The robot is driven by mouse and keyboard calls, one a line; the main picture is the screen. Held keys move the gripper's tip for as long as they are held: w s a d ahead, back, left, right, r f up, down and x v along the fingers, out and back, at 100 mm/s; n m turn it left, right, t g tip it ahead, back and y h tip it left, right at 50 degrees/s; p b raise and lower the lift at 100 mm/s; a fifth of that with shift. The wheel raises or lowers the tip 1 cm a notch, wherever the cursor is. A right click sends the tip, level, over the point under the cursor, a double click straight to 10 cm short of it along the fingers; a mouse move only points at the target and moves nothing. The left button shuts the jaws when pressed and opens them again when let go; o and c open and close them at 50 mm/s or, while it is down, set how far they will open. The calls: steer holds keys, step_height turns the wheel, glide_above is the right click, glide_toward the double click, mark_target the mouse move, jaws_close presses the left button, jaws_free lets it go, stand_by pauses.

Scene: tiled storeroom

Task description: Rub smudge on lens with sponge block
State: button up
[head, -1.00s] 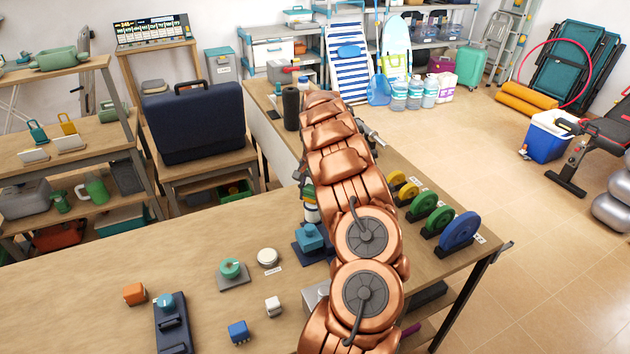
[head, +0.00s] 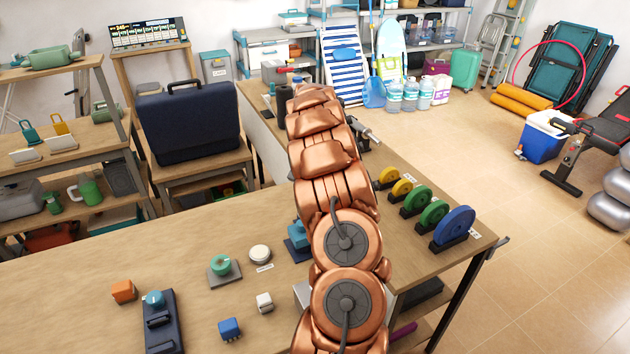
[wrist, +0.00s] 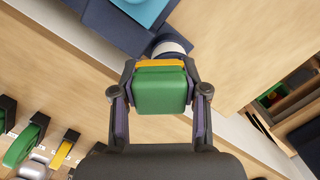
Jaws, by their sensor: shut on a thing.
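My gripper (wrist: 159,100) shows in the wrist view, with its two fingers on either side of a green sponge block (wrist: 161,93) with a yellow layer at its far side. It is shut on this block. Just beyond the yellow layer is a dark round piece with a pale band (wrist: 168,45), partly covered, perhaps the lens. I cannot tell whether the block touches it, and no smudge is visible. In the head view my copper arm hides the gripper, the block and this round piece.
A teal block on a dark blue base (head: 299,233) stands left of my arm; it also shows in the wrist view (wrist: 146,8). Coloured weight discs (head: 433,214) stand in holders on the right of the bench (head: 120,242). Small knobs and cubes lie at the front left.

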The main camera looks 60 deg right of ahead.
steer(key=shift+s+a+f, duration=0.1)
steer(key=shift+s+a, duration=0.2)
steer(key=shift+s, duration=0.05)
steer(key=shift+s+a+r, duration=0.15)
steer(key=shift+s+r, duration=0.05)
steer(key=shift+s, duration=0.05)
step_height(320, 180, up, 3)
steer(key=shift+w+f, duration=0.1)
steer(key=shift+f, duration=0.05)
steer(key=shift+r+p, duration=0.6)
steer(key=shift+r, duration=2.15)
